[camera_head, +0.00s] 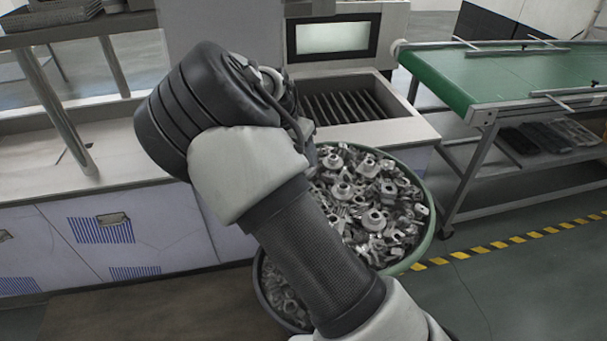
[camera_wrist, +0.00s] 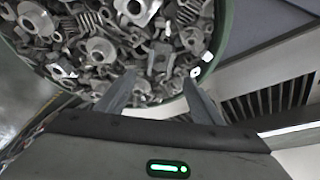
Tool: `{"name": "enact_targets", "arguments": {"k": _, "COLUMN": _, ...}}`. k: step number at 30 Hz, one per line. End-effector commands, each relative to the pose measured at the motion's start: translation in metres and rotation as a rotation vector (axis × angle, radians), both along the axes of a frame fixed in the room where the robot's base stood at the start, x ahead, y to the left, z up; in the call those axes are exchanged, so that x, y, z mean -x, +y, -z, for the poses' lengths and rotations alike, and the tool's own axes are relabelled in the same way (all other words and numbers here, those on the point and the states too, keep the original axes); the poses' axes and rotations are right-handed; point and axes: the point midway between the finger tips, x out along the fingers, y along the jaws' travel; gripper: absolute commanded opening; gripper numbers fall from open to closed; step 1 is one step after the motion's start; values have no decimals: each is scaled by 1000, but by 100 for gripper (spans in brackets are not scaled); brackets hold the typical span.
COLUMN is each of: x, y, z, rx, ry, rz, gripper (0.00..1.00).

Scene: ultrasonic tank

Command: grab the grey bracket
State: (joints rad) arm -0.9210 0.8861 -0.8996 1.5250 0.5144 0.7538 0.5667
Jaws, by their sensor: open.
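Many grey metal brackets (camera_head: 372,220) lie in a jumbled heap in a round green-rimmed bin (camera_head: 432,215). The heap fills the upper left of the wrist view (camera_wrist: 100,45). The parts look alike in grey, and I cannot tell one particular bracket apart. My gripper (camera_wrist: 159,82) is open in the wrist view, its two fingers apart and pointing towards the near edge of the heap. Nothing is held between the fingers. In the head view my arm hides the gripper and the left part of the bin.
Behind the bin stands the tank (camera_head: 345,105) with a slatted basin and a screen. A green conveyor (camera_head: 500,75) is at the right. A counter with drawers (camera_head: 110,225) is at the left. Yellow-striped floor (camera_head: 520,238) is clear at the right.

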Motion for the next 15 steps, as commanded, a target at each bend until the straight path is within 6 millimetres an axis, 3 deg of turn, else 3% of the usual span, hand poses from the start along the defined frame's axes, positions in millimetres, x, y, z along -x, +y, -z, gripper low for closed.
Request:
{"name": "enact_targets", "arguments": {"k": 8, "x": -6, "y": -4, "z": 21, "rx": 0, "ry": 1, "rz": -1, "gripper": 61}}
{"name": "enact_targets", "arguments": {"k": 15, "x": -12, "y": -9, "z": 56, "rx": 1, "ry": 1, "rz": -1, "gripper": 61}}
